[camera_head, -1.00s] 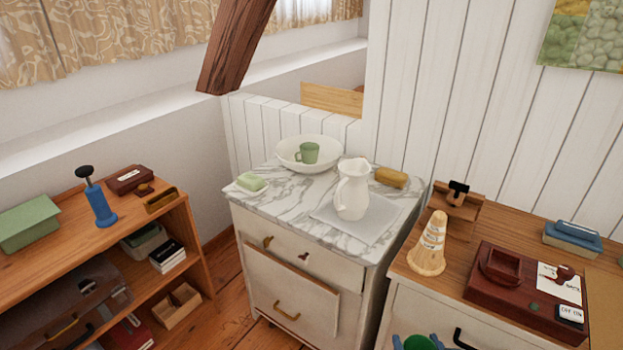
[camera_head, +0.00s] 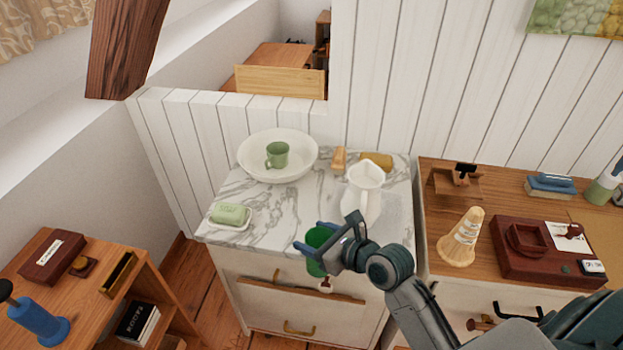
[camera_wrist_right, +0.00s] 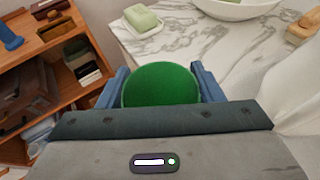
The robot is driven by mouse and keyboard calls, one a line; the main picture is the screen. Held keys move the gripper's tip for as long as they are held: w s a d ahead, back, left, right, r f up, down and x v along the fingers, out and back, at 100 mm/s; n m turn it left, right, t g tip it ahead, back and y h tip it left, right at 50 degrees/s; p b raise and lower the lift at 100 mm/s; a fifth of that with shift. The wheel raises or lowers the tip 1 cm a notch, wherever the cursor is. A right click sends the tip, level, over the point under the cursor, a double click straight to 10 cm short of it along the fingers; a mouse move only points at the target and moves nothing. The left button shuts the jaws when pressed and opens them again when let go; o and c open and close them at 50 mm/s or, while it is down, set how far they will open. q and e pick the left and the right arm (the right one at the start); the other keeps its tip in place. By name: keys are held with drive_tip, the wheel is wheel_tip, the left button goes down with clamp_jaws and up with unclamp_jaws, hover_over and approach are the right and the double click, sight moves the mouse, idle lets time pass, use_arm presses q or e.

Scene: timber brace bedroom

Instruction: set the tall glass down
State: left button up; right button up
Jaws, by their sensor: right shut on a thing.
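The tall glass is green and shows in the head view (camera_head: 316,240), in front of the washstand's marble top (camera_head: 262,214). My right gripper (camera_head: 318,238) is shut on it, with a blue finger on either side. In the right wrist view the green round end of the glass (camera_wrist_right: 160,84) sits between the fingers, at the marble's front edge. The gripper hides part of the glass. I cannot tell its exact height against the top. My left gripper is not in view.
On the marble stand a white jug (camera_head: 362,190), a white bowl (camera_head: 250,165) with a green mug (camera_head: 277,155), a soap dish with green soap (camera_head: 230,214), a brush (camera_head: 339,160) and a yellow sponge (camera_head: 377,161). The front middle of the marble is clear.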

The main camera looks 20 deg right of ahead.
sight(317, 239)
drive_tip(key=shift+n+g+y, duration=0.5)
drive_tip(key=shift+n+y, duration=0.3)
drive_tip(key=shift+n, duration=0.1)
drive_tip(key=r, duration=0.1)
drive_tip(key=w+r+p, duration=0.1)
drive_tip(key=r, duration=0.1)
drive_tip(key=d+r+p, duration=0.1)
drive_tip(key=shift+w+r, duration=0.3)
drive_tip(key=shift+w, duration=0.1)
use_arm(q)
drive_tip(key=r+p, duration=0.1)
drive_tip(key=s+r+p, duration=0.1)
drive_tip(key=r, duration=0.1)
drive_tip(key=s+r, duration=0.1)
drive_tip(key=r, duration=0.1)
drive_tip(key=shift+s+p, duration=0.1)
drive_tip(key=shift+p, duration=0.3)
use_arm(e)
drive_tip(key=w+a+f, duration=0.1)
drive_tip(key=w+f, duration=0.1)
drive_tip(key=w, duration=0.5)
drive_tip(key=w+a+f, duration=0.2)
drive_tip(key=w+f, duration=0.1)
drive_tip(key=w, duration=0.5)
drive_tip(key=shift+a, duration=0.3)
drive_tip(key=shift+f, duration=0.1)
drive_tip(key=o, duration=1.4)
drive_tip(key=shift+f, duration=0.1)
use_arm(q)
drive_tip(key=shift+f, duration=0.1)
